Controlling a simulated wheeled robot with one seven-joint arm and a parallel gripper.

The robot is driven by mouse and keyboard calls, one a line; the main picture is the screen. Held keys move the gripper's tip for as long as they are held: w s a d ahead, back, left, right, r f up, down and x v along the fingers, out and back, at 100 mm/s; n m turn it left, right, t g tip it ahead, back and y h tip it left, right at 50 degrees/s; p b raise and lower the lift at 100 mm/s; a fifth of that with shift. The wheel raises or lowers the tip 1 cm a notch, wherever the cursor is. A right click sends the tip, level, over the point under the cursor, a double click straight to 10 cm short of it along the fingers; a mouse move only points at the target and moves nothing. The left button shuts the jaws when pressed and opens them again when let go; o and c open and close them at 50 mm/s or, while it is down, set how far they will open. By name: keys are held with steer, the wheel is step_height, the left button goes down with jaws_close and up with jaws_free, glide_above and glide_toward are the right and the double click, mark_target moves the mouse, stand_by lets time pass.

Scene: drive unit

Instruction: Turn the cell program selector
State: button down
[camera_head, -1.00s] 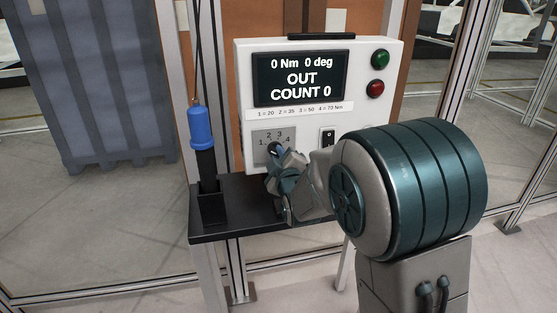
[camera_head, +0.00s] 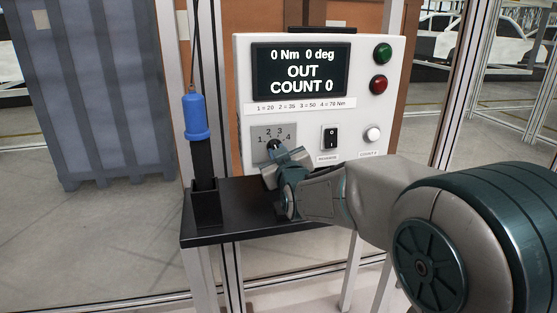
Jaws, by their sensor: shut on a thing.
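The cell program selector (camera_head: 274,146) is a small dark knob on a grey plate (camera_head: 259,133) marked 1 to 4, at the lower left of the white control panel. My gripper (camera_head: 276,152) is at the plate, shut on the selector knob. The fingers and wrist cover most of the knob, so I cannot tell which number it points to. The panel's display (camera_head: 299,72) reads 0 Nm, 0 deg, OUT, COUNT 0. A strip under it lists 1 = 20, 2 = 35, 3 = 50, 4 = 70 Nm.
A black rocker switch (camera_head: 330,138) and a white button (camera_head: 373,134) sit right of the selector. Green (camera_head: 383,53) and red (camera_head: 379,85) buttons are above. A blue-topped tool (camera_head: 197,118) stands in a holder on the black shelf (camera_head: 228,223), left of my gripper.

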stand_by(0.4)
steer(key=c, duration=1.4)
jaws_free()
steer(key=shift+s, duration=0.1)
steer(key=v, duration=1.3)
steer(key=shift+s+d, duration=0.15)
steer(key=shift+s, duration=0.15)
steer(key=shift+r, duration=0.15)
steer(key=s+d+r+m+g+h+p, duration=0.1)
steer(key=s+d+m+g+h+p, duration=0.1)
steer(key=s+d+g+p, duration=0.5)
steer(key=s+d+r+m+g+h+p, duration=0.1)
steer(key=s+d+m+g+h+p, duration=0.2)
steer(key=s+p, duration=0.8)
steer(key=s+d+m+g, duration=0.2)
steer(key=d+g, duration=0.2)
steer(key=shift+d+r+m+g+p, duration=0.15)
steer(key=shift+d+m+g+p, duration=0.15)
steer(key=shift+p, duration=0.1)
